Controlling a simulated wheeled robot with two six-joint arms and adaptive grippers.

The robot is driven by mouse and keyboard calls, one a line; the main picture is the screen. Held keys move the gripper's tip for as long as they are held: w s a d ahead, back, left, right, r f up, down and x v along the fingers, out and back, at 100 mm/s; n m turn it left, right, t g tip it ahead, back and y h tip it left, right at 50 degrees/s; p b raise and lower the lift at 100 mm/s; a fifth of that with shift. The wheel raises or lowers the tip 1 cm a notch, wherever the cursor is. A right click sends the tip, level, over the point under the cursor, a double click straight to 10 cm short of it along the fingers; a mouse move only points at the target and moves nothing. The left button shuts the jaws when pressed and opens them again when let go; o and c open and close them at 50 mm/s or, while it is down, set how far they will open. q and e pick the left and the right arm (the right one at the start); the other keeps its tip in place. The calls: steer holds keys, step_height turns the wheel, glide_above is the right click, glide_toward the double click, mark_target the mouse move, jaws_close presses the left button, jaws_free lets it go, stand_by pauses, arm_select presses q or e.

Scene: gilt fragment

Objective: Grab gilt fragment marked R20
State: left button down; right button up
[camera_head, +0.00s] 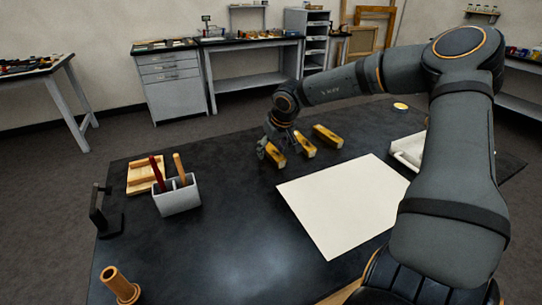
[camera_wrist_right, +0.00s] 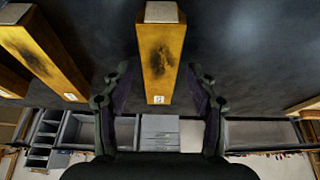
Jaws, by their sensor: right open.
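Three gilt bar-shaped fragments lie in a row on the dark table. The left one (camera_head: 275,155) is at my right gripper (camera_head: 277,147); the middle one (camera_head: 305,147) and the right one (camera_head: 327,136) lie to its right. In the wrist view my right gripper (camera_wrist_right: 160,75) is open, with one finger on each side of a gilt fragment (camera_wrist_right: 160,50) with a dark worn patch. A small white tag (camera_wrist_right: 158,99) is on its end; its mark is too small to read. Another fragment (camera_wrist_right: 45,48) shows to the left. My left gripper is not in view.
A white sheet (camera_head: 345,205) covers the table's middle right. A grey holder (camera_head: 177,199) with upright tools, a wooden tray (camera_head: 141,178) and a wooden cylinder (camera_head: 119,285) stand left. A white tray (camera_head: 408,150) is partly behind my right arm. The table's front middle is clear.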

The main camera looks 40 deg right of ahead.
jaws_close()
stand_by(0.4)
steer(key=shift+r, duration=0.1)
